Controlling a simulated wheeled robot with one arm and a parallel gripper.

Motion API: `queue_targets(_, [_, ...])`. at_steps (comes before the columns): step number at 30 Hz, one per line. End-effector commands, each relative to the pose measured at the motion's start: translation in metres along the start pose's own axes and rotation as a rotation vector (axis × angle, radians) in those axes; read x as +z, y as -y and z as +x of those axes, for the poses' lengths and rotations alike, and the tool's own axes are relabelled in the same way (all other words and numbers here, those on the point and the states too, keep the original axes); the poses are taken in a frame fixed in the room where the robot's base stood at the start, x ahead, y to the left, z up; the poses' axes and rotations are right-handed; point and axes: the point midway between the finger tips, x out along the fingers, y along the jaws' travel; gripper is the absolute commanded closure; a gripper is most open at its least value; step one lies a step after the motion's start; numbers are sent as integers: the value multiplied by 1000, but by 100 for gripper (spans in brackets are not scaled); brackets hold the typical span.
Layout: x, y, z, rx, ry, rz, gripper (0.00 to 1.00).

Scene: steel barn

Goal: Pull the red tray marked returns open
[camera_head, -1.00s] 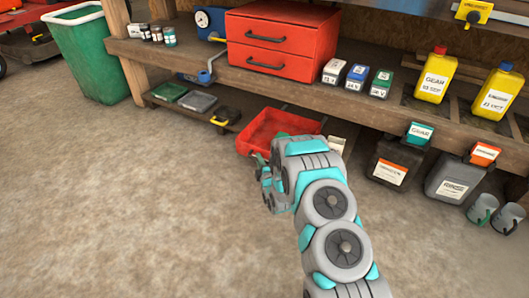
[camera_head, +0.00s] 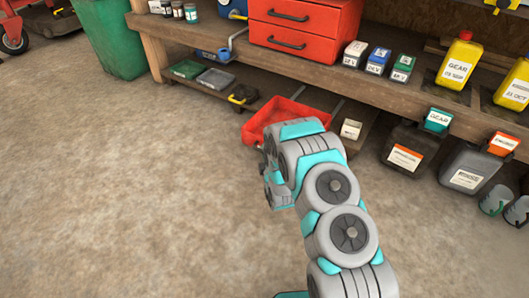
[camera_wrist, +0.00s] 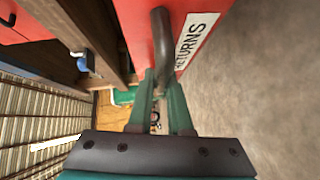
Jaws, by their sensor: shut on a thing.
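The red tray (camera_head: 285,112) juts out from under the wooden workbench, with its open inside partly visible. My arm covers its front and right part in the head view. In the wrist view its red front (camera_wrist: 132,25) carries a white label reading RETURNS (camera_wrist: 192,42) and a dark bar handle (camera_wrist: 162,35). My gripper (camera_wrist: 160,78) is shut on this handle, with its green fingers at the handle's near end. The fingertips are hidden behind my arm in the head view.
Red drawers (camera_head: 303,28) and yellow bottles (camera_head: 458,62) stand on the workbench (camera_head: 205,33). Dark jugs (camera_head: 408,150) and a small white-labelled box (camera_head: 351,129) sit right of the tray. A green bin (camera_head: 108,38) stands at left. The floor (camera_head: 120,200) in front is clear.

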Motion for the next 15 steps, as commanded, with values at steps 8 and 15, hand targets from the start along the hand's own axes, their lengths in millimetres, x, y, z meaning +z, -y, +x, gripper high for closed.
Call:
queue_targets(8, [0, 0, 0, -1, -1, 0, 56])
queue_targets(15, [0, 0, 0, 0, 0, 0, 53])
